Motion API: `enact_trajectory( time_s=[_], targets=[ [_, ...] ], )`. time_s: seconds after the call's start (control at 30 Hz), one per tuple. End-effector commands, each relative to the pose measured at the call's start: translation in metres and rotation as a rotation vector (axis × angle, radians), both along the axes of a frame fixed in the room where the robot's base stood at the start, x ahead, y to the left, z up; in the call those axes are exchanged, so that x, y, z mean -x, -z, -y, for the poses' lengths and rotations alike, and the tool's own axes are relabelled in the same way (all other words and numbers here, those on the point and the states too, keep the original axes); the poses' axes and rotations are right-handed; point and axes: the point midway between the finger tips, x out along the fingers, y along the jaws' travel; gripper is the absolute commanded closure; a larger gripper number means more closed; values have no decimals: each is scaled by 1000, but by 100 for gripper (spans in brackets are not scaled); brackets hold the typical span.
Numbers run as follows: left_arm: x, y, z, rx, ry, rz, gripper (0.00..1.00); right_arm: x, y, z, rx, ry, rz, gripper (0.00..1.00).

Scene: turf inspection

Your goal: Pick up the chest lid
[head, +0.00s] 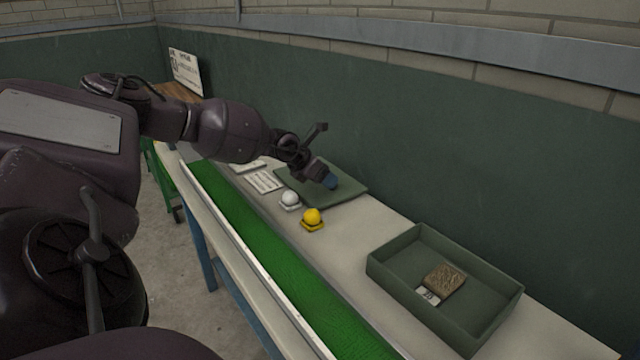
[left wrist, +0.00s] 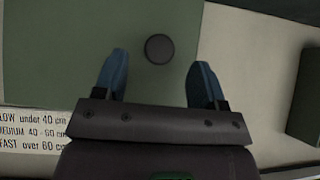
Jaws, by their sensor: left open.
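The chest lid appears as a flat green panel (head: 350,188) lying on the bench against the wall in the head view. In the left wrist view the lid (left wrist: 60,50) fills the left and middle, with a dark round knob (left wrist: 159,48) on its top. My right gripper is not seen.
An open green box (head: 395,262) holds a brown block (head: 445,278) and a small card. A yellow ball (head: 313,216) and a white ball (head: 290,198) sit on small bases near the lid. A green turf strip (head: 265,240) runs along the bench front. Printed cards (head: 264,181) lie left.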

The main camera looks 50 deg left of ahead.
Motion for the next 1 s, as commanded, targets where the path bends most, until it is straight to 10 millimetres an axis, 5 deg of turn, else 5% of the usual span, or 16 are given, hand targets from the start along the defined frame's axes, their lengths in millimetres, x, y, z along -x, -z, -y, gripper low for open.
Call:
enact_trajectory(
  time_s=[0.13, 0.43, 0.83, 1.0],
  targets=[
    [-15, 22, 3, 1, 1, -8, 35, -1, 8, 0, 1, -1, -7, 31],
    [-19, 20, 3, 0, 1, -3, 37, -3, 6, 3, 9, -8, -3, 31],
    [-18, 21, 3, 1, 0, -4, 98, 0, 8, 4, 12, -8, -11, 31],
    [-19, 20, 3, 0, 1, -2, 98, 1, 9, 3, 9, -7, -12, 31]
  ],
)
